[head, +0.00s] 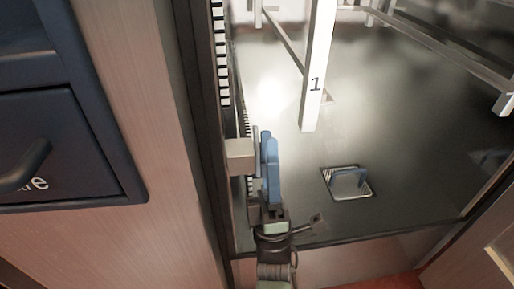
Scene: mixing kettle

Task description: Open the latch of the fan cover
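A tall narrow blue piece (272,172) stands upright beside a beige block (240,156) at the left edge of the dark floor. It may be the latch, but I cannot be sure. My gripper (270,212) is at the lower end of this blue piece, seen from behind and above. It overlaps the blue piece in the picture; whether it touches it, and whether its fingers are open or shut, cannot be told. A black-and-white slatted strip (222,62) runs along the left side. I cannot tell whether it belongs to the fan cover.
A small square striped plate with a blue handle (348,181) lies on the dark floor (410,130) to the right. A dark blue drawer unit (62,130) is at the left. Open floor lies between.

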